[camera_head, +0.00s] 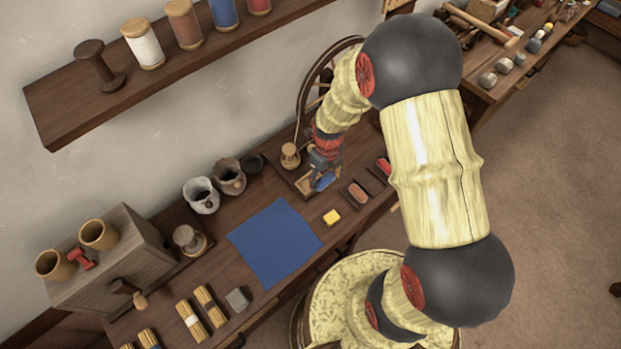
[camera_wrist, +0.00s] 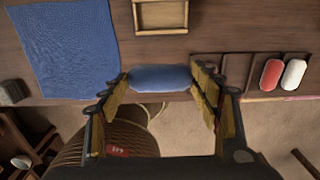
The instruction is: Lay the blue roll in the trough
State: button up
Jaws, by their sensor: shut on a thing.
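The blue roll (camera_wrist: 160,78) lies crosswise between the two fingers of my gripper (camera_wrist: 161,80), which is shut on its ends. In the head view, my gripper (camera_head: 321,172) holds the blue roll (camera_head: 326,181) over the front part of the bench. In the wrist view, a dark wooden tray (camera_wrist: 253,71) with side-by-side hollows sits to the right of the roll. I cannot tell how high the roll is above the bench.
A small open wooden box (camera_wrist: 159,16) stands behind the roll. Pots (camera_head: 202,195) stand along the wall, under a shelf (camera_head: 150,83) of spools.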

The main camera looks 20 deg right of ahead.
jog(key=w+f, duration=0.2)
jog(key=w+a+f+b, duration=0.1)
jog(key=w+f, duration=0.1)
jog(key=w+a+f+b, duration=0.1)
jog(key=w+f, duration=0.2)
jog(key=shift+w+a+f, duration=0.1)
jog(key=shift+a, duration=0.1)
jog(key=shift+f+b, duration=0.3)
jog(key=shift+f, duration=1.2)
jog(key=shift+f, duration=0.15)
jog(key=o, duration=1)
